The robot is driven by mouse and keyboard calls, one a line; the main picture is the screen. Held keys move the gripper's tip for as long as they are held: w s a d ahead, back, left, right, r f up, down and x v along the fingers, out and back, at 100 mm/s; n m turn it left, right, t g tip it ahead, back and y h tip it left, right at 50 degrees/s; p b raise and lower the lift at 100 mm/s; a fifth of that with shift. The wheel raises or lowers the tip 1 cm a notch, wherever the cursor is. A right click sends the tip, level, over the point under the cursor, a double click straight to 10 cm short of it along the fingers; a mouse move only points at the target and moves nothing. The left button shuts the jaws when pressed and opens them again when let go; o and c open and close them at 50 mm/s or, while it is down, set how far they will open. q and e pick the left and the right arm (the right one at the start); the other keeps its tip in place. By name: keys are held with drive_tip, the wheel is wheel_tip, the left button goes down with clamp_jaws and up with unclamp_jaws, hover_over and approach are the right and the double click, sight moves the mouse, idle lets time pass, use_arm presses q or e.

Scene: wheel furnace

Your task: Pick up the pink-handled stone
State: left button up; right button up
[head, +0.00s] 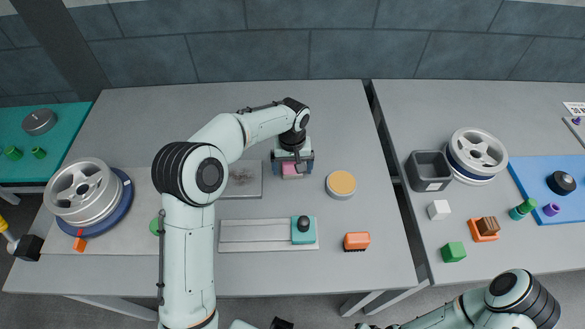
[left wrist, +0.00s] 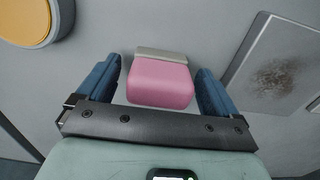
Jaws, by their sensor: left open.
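The pink-handled stone (head: 292,170) is on the grey table, near its middle. In the left wrist view, the stone (left wrist: 160,84) shows a rounded pink handle with a pale grey slab at its far side. My left gripper (head: 292,168) is over the stone, pointing down. In the left wrist view, its blue fingers (left wrist: 160,85) are open, one on each side of the pink handle, with a gap visible on both sides. The arm above hides part of the stone in the head view. My right gripper cannot be made out; only part of my right arm shows at the bottom right.
A grey plate with a dark smudge (head: 243,188) lies left of the stone. A round yellow-topped tin (head: 341,184) stands to the right. A teal block with a black knob (head: 303,232) sits on a pale rail (head: 258,244) in front. An orange brush (head: 356,241) lies nearby.

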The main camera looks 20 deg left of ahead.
use_arm(q)
drive_tip(key=shift+c, duration=0.3)
drive_tip(key=c, duration=1.1)
drive_tip(key=shift+r+p, duration=1.65)
drive_tip(key=shift+r, duration=8.4)
drive_tip(key=shift+c, duration=0.2)
use_arm(e)
drive_tip(key=shift+w+r, duration=0.9)
drive_tip(key=shift+r, duration=0.2)
drive_tip(key=shift+w+r, duration=0.9)
drive_tip(key=shift+r, duration=0.2)
